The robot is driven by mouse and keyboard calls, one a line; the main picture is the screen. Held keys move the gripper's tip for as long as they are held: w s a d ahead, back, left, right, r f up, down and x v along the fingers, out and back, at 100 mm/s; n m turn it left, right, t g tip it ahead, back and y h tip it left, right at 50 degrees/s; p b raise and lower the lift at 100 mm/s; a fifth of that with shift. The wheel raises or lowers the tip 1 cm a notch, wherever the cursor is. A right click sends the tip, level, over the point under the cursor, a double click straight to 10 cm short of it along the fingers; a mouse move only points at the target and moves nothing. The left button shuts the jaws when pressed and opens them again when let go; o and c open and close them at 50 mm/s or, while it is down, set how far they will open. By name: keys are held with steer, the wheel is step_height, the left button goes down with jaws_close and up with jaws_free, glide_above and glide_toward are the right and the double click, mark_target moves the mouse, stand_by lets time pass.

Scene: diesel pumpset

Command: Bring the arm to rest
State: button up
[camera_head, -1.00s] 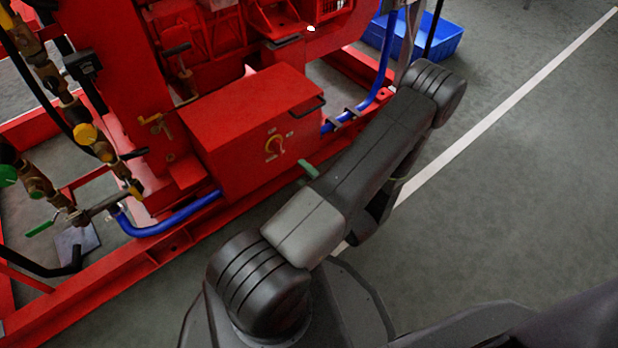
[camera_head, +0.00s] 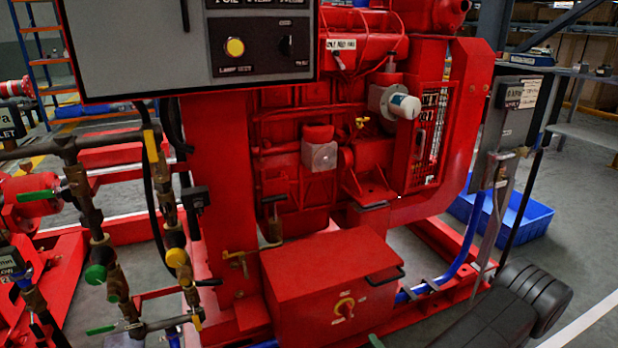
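Part of my arm (camera_head: 510,305) shows at the lower right in the head view, dark grey with a ribbed round joint. It is in front of the red base frame, near the blue hose. My gripper is not in view, so its state is hidden. The red diesel pumpset (camera_head: 330,180) fills the middle of the view.
A grey control panel (camera_head: 190,45) stands at the upper left. Pipes with valves (camera_head: 100,240) run down the left. A blue bin (camera_head: 510,212) lies on the floor at right, beside a grey box on a post (camera_head: 505,115). Shelves stand behind. Floor at the far right is clear.

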mark_target(350, 315)
steer(key=b+x, duration=0.3)
steer(key=x, duration=1)
steer(key=p+v, duration=0.4)
steer(key=v, duration=1)
steer(key=b+x, duration=0.4)
steer(key=x, duration=1)
steer(key=shift+w, duration=0.1)
steer(key=m, duration=0.4)
steer(key=m+p, duration=0.1)
steer(key=m, duration=0.3)
steer(key=shift+r, duration=0.2)
steer(key=m+p, duration=0.3)
steer(key=m, duration=0.1)
steer(key=shift+d+r+m+p, duration=0.15)
steer(key=shift+m+p, duration=0.2)
steer(key=shift+m, duration=0.05)
steer(key=shift+m+p, duration=1.1)
steer(key=shift+m, duration=0.7)
